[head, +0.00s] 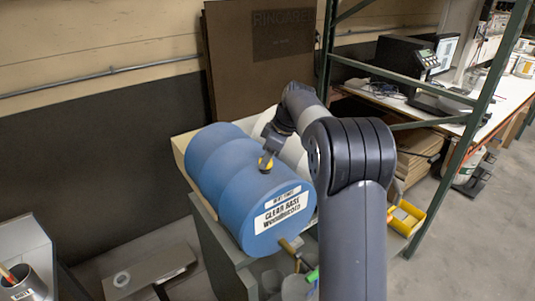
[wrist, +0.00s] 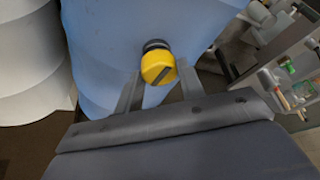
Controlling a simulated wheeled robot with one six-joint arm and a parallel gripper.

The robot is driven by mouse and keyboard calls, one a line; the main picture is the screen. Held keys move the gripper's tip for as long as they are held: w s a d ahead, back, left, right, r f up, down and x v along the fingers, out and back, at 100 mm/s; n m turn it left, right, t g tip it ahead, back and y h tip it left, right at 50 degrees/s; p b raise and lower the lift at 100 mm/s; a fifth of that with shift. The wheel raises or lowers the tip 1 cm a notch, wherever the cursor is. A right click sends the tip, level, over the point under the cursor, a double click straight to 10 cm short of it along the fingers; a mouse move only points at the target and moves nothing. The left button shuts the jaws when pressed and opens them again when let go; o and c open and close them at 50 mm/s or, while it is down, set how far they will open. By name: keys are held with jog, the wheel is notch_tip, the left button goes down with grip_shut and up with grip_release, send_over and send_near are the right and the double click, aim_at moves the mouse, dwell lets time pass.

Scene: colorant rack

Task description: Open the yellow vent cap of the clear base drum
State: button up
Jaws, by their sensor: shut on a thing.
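The clear base drum (head: 227,179) is a blue drum lying on its side, with a white label on its front end. Its yellow vent cap (head: 265,163) sits on the upper side of the drum. In the wrist view the yellow cap (wrist: 158,67) has a ridge across its face and a dark collar behind it, against the blue drum wall (wrist: 108,50). My gripper (head: 268,154) reaches down to the cap from above. In the wrist view my gripper's fingers (wrist: 160,88) stand on either side of the cap, shut on it. The cap is on its collar.
A white drum (head: 285,140) lies just behind the blue drum; it also shows in the wrist view (wrist: 30,60). A green rack post (head: 478,105) and a bench (head: 480,98) stand at the right. A yellow bin (head: 407,217) sits low at the right.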

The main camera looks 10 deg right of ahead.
jog(key=shift+n, duration=0.6)
jog(key=o, duration=1)
jog(key=v, duration=1.1)
jog(key=shift+w+b, duration=0.3)
jog(key=shift+b, duration=0.05)
jog(key=shift+f+g, duration=0.15)
jog(key=shift+g, duration=0.15)
jog(key=p+x, duration=0.1)
jog(key=x, duration=0.9)
jog(key=shift+w+a+f, duration=0.1)
jog(key=shift+a+f, duration=0.05)
jog(key=shift+f, duration=0.05)
